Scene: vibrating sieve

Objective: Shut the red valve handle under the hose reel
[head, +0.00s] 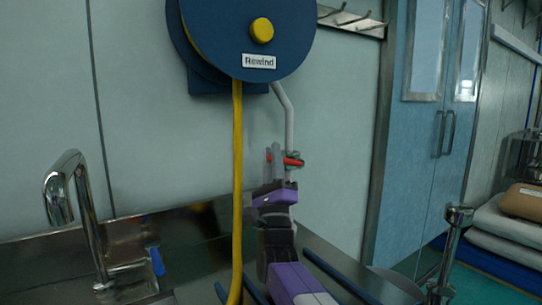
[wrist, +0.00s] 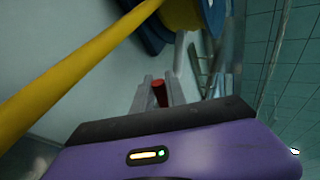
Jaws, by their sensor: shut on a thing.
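The red valve handle (head: 293,161) is on a grey pipe (head: 286,105) that comes down from the blue hose reel (head: 230,60) on the wall. My gripper (head: 276,158) is at the handle's left end, with its fingers pointing up. In the wrist view the red handle (wrist: 160,92) lies between the two grey fingers of my gripper (wrist: 158,95), which are shut on it. The fingers hide part of the handle, and the valve body is mostly hidden in the wrist view.
A yellow hose (head: 238,180) hangs from the reel just left of my arm. A steel sink with a tap (head: 70,190) stands at the left. Another metal post (head: 455,230) is at the lower right. Blue double doors (head: 425,140) are to the right.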

